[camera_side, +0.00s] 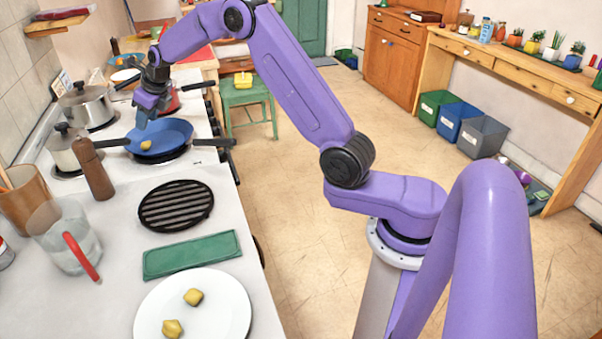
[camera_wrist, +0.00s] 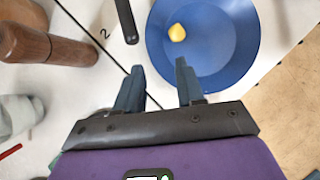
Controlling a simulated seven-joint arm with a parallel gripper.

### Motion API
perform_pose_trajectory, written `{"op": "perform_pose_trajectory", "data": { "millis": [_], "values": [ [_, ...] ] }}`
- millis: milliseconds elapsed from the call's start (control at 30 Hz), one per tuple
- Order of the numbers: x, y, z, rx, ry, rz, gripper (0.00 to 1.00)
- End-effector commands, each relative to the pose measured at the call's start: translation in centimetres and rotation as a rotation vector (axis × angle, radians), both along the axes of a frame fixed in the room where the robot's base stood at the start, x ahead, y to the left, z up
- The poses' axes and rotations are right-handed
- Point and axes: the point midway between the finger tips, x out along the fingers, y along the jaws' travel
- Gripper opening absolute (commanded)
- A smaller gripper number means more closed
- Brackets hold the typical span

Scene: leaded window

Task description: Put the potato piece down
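A yellow potato piece (camera_side: 146,145) lies in the blue pan (camera_side: 177,132) on the stove. In the wrist view the same potato piece (camera_wrist: 177,32) rests on the blue floor of the pan (camera_wrist: 215,62). My gripper (camera_side: 141,121) is just above the pan, near its left side. In the wrist view my gripper's (camera_wrist: 158,66) fingers are apart with nothing between them, and the potato piece is clear of them. Two more potato pieces, one (camera_side: 193,297) behind the other (camera_side: 172,328), lie on a white plate (camera_side: 232,299) at the front of the counter.
Steel pots (camera_side: 88,104) stand left of and behind the pan. A brown pepper mill (camera_side: 95,170) stands left of it and also shows in the wrist view (camera_wrist: 45,45).

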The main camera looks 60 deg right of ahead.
Motion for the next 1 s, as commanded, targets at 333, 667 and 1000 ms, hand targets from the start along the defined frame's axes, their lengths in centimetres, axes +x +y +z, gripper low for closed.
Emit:
{"op": "perform_pose_trajectory", "data": {
  "millis": [333, 667, 1000],
  "values": [
    [-8.3, 10.4, 2.0, -0.312, 0.050, 0.828, 0.38],
    [-20.1, 15.7, 2.9, -0.592, 0.016, 1.658, 0.38],
    [-33.9, 16.0, 2.8, -0.845, -0.121, 2.524, 0.38]
  ]
}}
